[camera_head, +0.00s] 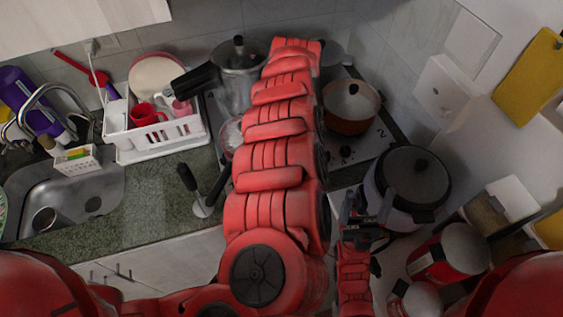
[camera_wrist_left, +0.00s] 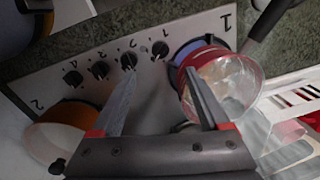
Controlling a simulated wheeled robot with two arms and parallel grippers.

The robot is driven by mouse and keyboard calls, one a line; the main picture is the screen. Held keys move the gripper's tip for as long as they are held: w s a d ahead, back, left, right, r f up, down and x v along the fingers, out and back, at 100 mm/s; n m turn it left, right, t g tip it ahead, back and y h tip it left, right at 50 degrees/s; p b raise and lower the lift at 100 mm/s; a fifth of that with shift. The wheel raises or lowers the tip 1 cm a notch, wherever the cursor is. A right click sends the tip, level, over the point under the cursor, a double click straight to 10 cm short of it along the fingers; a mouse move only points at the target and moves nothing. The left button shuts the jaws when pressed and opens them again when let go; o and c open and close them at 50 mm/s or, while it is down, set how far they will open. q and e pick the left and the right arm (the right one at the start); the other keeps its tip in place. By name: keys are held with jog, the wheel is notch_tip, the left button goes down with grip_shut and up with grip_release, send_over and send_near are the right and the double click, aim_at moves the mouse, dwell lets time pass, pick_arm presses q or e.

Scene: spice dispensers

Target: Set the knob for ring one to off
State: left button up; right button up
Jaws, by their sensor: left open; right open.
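The stove panel (camera_wrist_left: 105,95) fills the middle of the left wrist view, with several black knobs in a row and small digits beside them. The end knob nearest the large 1 (camera_wrist_left: 160,49) appears to be the ring one knob; its setting is too small to read. Contact cannot be told. In the head view my left arm hides this gripper and most of the stove. My right gripper (camera_head: 362,225) is open, low right, away from the knobs.
An orange pot (camera_head: 349,107) stands by the 2 mark. A tall steel pot (camera_head: 238,85) is behind. A dark-lidded cooker (camera_head: 412,178) stands near my right gripper.

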pick_arm(q)
jog(key=f, duration=0.4)
jog(key=f+p, duration=0.1)
jog(key=f, duration=0.3)
jog(key=a+f+p, duration=0.1)
jog(key=f, duration=0.3)
jog(key=shift+a+f, duration=0.1)
jog(key=shift+f, duration=0.8)
grip_shut()
